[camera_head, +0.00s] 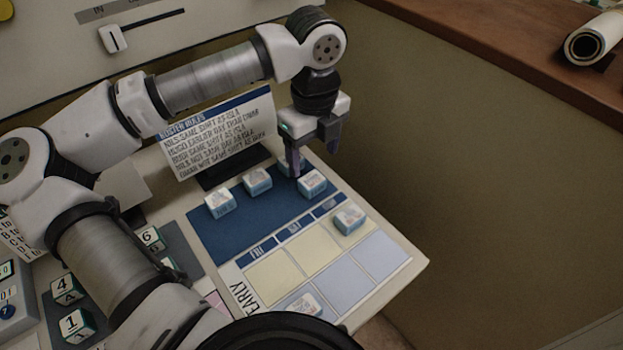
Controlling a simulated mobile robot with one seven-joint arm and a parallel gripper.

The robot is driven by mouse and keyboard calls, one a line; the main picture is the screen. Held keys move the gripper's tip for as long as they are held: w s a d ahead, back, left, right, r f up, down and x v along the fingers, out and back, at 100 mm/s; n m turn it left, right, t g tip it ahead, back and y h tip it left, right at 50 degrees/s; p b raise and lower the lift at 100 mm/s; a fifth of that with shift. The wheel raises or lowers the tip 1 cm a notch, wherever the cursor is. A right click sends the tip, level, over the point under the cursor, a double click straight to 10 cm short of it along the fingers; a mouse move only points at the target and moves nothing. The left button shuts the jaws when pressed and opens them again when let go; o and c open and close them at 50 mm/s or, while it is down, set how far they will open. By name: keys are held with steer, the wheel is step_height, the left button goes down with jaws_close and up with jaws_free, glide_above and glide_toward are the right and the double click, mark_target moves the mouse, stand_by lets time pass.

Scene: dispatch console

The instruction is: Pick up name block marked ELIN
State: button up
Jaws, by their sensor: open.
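Several pale name blocks with blue sides are in the head view. Their lettering is too small to read, so I cannot tell which is marked ELIN. On the dark blue area of the board (228,234) are a left block (219,204), a middle block (257,181) and a right block (312,185). Another block (285,167) is partly hidden behind my gripper (313,164). My gripper is open, pointing down over the back right of the blue area, close to the hidden block and the right block. I cannot tell whether it touches either.
One block (349,220) sits at the grid's right side, another (303,305) at its front. A rules card (222,135) stands behind the board. Number blocks (74,325) lie at the left. A brown ledge (500,55) bears a rolled paper (597,40).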

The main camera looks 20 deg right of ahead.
mark_target(312, 180)
steer(key=shift+w+a+f+p, duration=0.1)
steer(key=shift+f+p, duration=0.45)
steer(key=shift+f, duration=1.15)
steer(key=shift+w+f+p, duration=0.1)
steer(key=shift+f+p, duration=0.4)
steer(key=shift+f, duration=1.2)
steer(key=shift+c, duration=0.3)
steer(key=c, duration=1)
